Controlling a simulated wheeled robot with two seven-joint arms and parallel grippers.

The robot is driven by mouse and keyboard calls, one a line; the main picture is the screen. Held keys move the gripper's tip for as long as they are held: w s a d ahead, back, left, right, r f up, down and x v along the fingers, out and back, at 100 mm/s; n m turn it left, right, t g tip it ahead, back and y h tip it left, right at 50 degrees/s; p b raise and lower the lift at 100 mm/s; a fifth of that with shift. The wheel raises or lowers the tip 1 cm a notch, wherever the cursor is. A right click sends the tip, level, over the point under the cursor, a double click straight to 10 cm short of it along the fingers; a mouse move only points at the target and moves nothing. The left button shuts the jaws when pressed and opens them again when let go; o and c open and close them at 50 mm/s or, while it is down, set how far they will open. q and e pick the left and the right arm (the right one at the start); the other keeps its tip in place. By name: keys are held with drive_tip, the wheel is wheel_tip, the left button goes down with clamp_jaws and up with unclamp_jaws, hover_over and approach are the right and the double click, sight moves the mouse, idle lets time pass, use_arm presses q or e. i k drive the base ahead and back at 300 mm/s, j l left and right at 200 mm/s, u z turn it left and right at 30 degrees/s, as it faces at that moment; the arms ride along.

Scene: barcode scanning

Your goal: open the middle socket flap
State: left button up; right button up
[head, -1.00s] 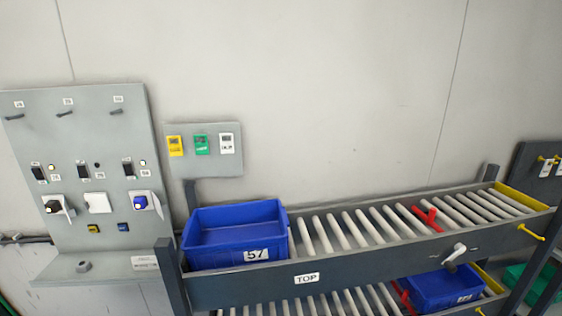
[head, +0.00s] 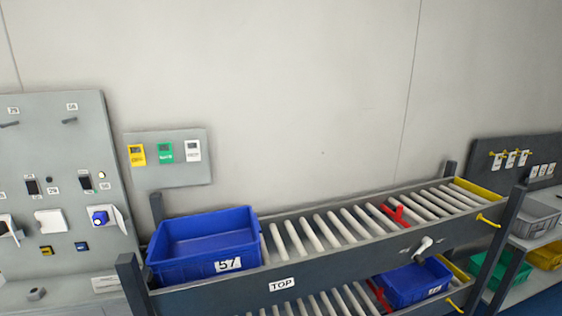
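A grey socket panel (head: 75,150) stands at the left, cut off by the picture's left edge. The middle socket has a white flap (head: 50,221), which looks shut and flat over it. To its right, a socket (head: 103,217) with a blue inside has its white flap swung open. To its left, another socket (head: 6,229) with a dark inside also seems open, partly cut off by the edge. Neither of my grippers shows in the head view.
A roller rack (head: 330,252) labelled TOP fills the lower middle and right. A blue bin (head: 203,243) marked 57 sits at its left end, and another blue bin (head: 413,284) is below. A small board (head: 169,176) with coloured cards hangs on the wall.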

sight(48, 222)
drive_tip(key=u, duration=1.7)
